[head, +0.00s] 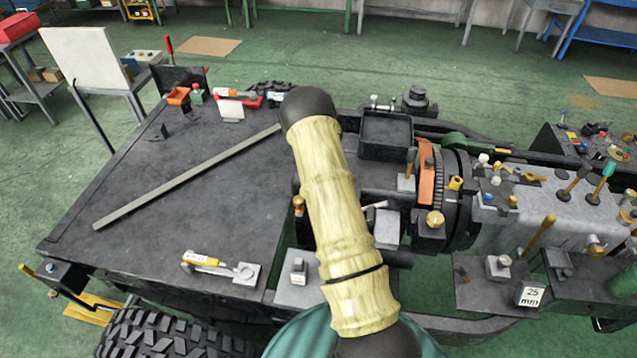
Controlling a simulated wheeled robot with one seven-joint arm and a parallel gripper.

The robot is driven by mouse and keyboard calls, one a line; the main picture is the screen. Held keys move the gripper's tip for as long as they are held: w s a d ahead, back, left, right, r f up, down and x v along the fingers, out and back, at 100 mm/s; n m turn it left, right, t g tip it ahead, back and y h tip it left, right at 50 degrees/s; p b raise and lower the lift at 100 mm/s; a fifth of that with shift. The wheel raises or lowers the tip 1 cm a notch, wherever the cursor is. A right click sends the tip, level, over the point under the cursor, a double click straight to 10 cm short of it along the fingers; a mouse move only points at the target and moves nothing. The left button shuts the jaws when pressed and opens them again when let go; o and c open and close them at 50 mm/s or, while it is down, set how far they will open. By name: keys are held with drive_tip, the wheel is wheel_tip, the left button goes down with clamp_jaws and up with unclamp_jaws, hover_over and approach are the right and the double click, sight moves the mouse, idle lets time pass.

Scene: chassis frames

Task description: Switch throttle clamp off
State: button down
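No part is readably marked as the throttle clamp, so I cannot tell for sure which one it is. A small clamp-like part with a yellow and white handle (207,259) lies at the front edge of the dark flat deck (150,215), with a grey block at its right end. Another small part with a red base and white top (238,96) sits at the deck's back edge. Whether either is on or off is too small to tell. My gripper is not in view; a pale, bamboo-like link of my arm crosses the middle and hides part of the chassis.
A long grey bar (185,178) lies diagonally across the deck. Right of my arm are a gearbox with an orange ring part (426,172) and several levers and knobs. A tyre (175,335) is at the lower left. Green floor (330,60) is open behind the chassis.

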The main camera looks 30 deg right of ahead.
drive_tip(key=shift+w+a, duration=0.3)
drive_tip(key=shift+a, duration=0.15)
drive_tip(key=shift+w+a+r, duration=0.1)
drive_tip(key=shift+w+a, duration=0.05)
drive_tip(key=shift+a, duration=0.1)
wheel_tip(320, 180, up, 10)
drive_tip(key=p, duration=0.6)
drive_tip(key=shift+a, duration=0.2)
drive_tip(key=shift+f, duration=0.2)
